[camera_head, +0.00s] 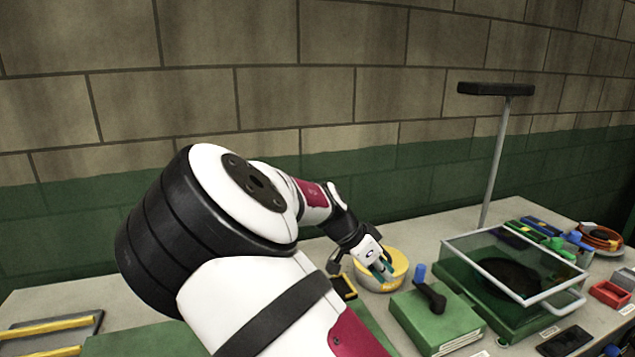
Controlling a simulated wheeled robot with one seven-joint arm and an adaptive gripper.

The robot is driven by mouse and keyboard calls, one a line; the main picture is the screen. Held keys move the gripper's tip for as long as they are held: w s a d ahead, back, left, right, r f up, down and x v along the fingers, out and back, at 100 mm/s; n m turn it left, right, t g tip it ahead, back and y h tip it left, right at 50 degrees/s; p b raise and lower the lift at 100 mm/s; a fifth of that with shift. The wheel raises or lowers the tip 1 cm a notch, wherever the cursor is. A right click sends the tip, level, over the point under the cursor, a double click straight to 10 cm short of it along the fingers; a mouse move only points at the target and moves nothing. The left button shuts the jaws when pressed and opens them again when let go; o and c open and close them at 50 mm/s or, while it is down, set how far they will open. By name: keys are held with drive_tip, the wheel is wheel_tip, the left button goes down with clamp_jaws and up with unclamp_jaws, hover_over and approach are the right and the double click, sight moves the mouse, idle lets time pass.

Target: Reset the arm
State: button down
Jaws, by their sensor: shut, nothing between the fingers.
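My arm reaches from the bottom middle of the head view across the table. My gripper (384,271) points down at the arm's far end, in front of a round yellow and white bowl-like container (401,262). Its fingers look shut, with nothing seen between them. I cannot tell whether the fingertips are inside the container or only in front of it. My arm covers the left middle of the table.
A green box with a black handle (436,310) stands right of the container. Beyond it is a green case with a framed clear lid (515,266). A pole with a black bar (495,89) rises behind. A tray with yellow bars (48,335) lies front left. The back left table is clear.

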drive_tip(key=s+r+n+t+y, duration=0.1)
drive_tip(key=s+r+n, duration=0.3)
drive_tip(key=s, duration=0.7)
drive_tip(key=s+d+r+n+t+y, duration=0.1)
drive_tip(key=s+r+n+y, duration=0.2)
drive_tip(key=s, duration=0.8)
drive_tip(key=s+d+r+n+t+y, duration=0.1)
drive_tip(key=s+r+n+y, duration=0.2)
drive_tip(key=s+r+n, duration=0.3)
drive_tip(key=s+r, duration=0.4)
drive_tip(key=s, duration=0.1)
drive_tip(key=shift+d+n, duration=0.15)
drive_tip(key=shift+n, duration=0.15)
